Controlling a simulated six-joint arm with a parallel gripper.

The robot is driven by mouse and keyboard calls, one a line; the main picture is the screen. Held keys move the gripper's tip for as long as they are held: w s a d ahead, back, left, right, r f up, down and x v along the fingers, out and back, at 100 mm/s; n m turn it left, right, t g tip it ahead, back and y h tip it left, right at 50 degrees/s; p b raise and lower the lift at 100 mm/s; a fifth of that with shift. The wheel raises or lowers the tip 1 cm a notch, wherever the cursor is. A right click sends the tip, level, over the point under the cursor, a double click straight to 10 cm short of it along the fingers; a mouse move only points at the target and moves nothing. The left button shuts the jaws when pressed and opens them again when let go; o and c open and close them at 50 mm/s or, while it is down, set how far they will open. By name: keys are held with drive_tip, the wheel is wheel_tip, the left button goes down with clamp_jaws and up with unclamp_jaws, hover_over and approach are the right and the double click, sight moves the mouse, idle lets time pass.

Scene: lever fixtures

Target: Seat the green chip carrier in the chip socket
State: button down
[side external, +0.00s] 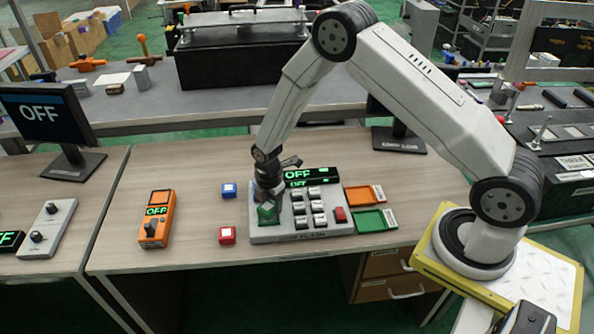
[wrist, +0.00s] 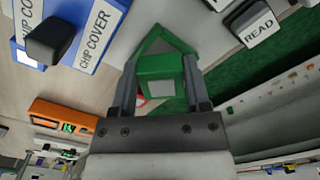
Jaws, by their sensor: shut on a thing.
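The green chip carrier (side external: 268,213) is between the fingers of my gripper (side external: 267,204), over the left end of the grey device with keys (side external: 276,238). In the wrist view, my gripper (wrist: 160,80) is shut on the carrier (wrist: 162,66), one finger on each side, and a pale label shows on it. The chip socket is not clearly visible; the gripper and carrier hide that part of the device. I cannot tell whether the carrier touches it. A blue part marked CHIP COVER (wrist: 93,28) with a dark knob (wrist: 52,40) shows at the upper left.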

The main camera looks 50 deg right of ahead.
drive_tip(key=shift+r, duration=0.4)
drive_tip(key=s+r, duration=1.1)
drive_tip(key=s, duration=0.3)
drive_tip(key=shift+r, duration=0.2)
drive_tip(key=shift+d, duration=0.1)
drive_tip(key=m, duration=0.9)
hover_over(273, 206)
drive_tip(key=shift+f, duration=3.05)
drive_tip(key=shift+f, duration=0.1)
